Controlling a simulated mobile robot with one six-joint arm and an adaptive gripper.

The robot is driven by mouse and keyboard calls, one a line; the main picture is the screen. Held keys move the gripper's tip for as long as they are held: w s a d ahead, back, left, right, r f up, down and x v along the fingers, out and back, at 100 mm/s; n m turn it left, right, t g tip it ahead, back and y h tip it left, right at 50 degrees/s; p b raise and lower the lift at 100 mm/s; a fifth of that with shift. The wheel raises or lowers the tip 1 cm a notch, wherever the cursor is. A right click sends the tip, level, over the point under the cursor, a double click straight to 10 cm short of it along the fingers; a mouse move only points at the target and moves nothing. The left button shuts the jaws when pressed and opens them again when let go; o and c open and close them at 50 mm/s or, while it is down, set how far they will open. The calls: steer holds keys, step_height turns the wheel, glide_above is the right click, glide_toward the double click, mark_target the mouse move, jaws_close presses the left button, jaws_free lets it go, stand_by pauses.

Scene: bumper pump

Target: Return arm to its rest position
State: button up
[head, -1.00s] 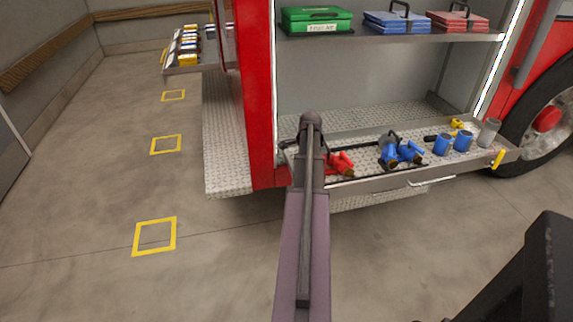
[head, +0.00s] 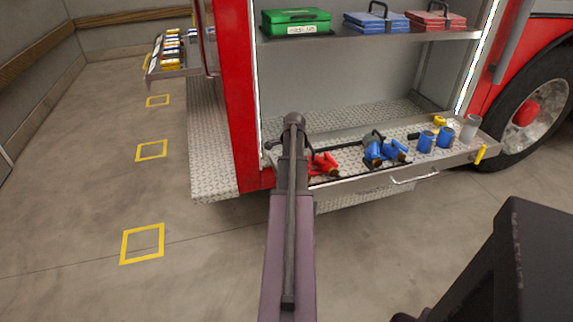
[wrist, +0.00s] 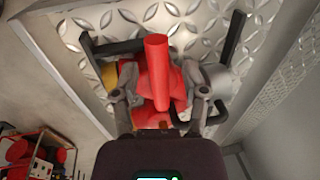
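My arm (head: 292,190) reaches over the pulled-out tray (head: 440,167) of the red truck's side compartment. In the wrist view, the two fingers of my gripper (wrist: 160,90) stand apart, one on each side of a red nozzle-like fitting (wrist: 157,65). I cannot tell whether they press on it or only flank it. The red fitting also shows on the tray in the head view (head: 324,165), just right of my arm. A grey metal part with a black handle (wrist: 217,80) lies close beside the right finger. My gripper is hidden in the head view.
Blue fittings (head: 395,151), blue cups (head: 426,142) and a grey cup (head: 471,126) stand along the tray to the right. A shelf (head: 360,37) above holds green, blue and red cases. A second tray (head: 172,71) sits at upper left. Floor at left is open.

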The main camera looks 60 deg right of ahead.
steer(key=shift+a, duration=0.1)
steer(key=shift+w, duration=0.1)
stand_by(0.5)
steer(key=shift+w+a, duration=0.15)
steer(key=shift+a, duration=0.1)
steer(key=w+a+n+y, duration=0.1)
steer(key=w+a+n, duration=0.65)
steer(key=a, duration=0.75)
steer(key=w+a+n, duration=0.5)
steer(key=w+a, duration=0.5)
steer(key=a, duration=0.6)
steer(key=s+a+n+g, duration=0.1)
steer(key=a+n, duration=0.6)
steer(key=a, duration=1)
steer(key=s+a+n, duration=0.2)
steer(key=a+n, duration=0.5)
steer(key=a, duration=1)
step_height(320, 180, up, 15)
steer(key=p, duration=1.5)
steer(key=shift+y+p, duration=0.3)
